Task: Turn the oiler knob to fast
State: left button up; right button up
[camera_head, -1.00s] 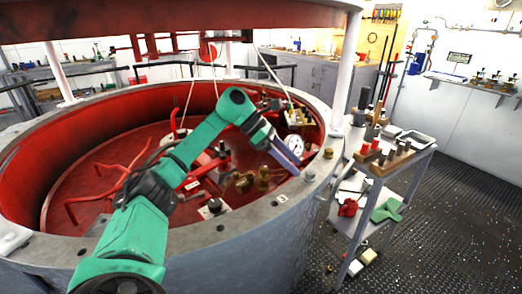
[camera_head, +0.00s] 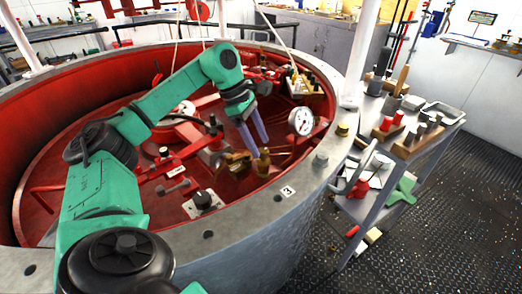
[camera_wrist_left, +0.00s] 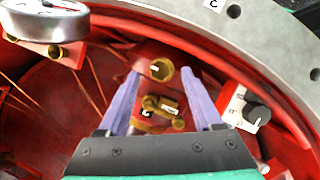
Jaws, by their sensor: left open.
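My left gripper (camera_head: 255,146) points down inside the red well, with its two purple fingers spread and empty. Just below and between the fingers is a brass fitting with an upright cup (camera_head: 263,163); the cup also shows between the fingertips in the left wrist view (camera_wrist_left: 161,70). Beside it sits a brass valve body (camera_head: 235,165). A black knob on a white plate (camera_head: 203,198) stands apart, nearer the rim; it also shows right of the fingers in the left wrist view (camera_wrist_left: 256,114). I cannot read which of these is marked fast. My right gripper is out of view.
A round dial gauge (camera_head: 301,121) stands right of the gripper, close to the fittings. The grey ring rim (camera_head: 150,243) surrounds the well. A cart with tools (camera_head: 405,150) stands outside at the right. Red pipes (camera_head: 180,163) cross the well floor.

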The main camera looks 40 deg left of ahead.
pick_arm(q)
jog(key=shift+x, duration=0.95)
jog(key=shift+d, duration=0.1)
grip_shut()
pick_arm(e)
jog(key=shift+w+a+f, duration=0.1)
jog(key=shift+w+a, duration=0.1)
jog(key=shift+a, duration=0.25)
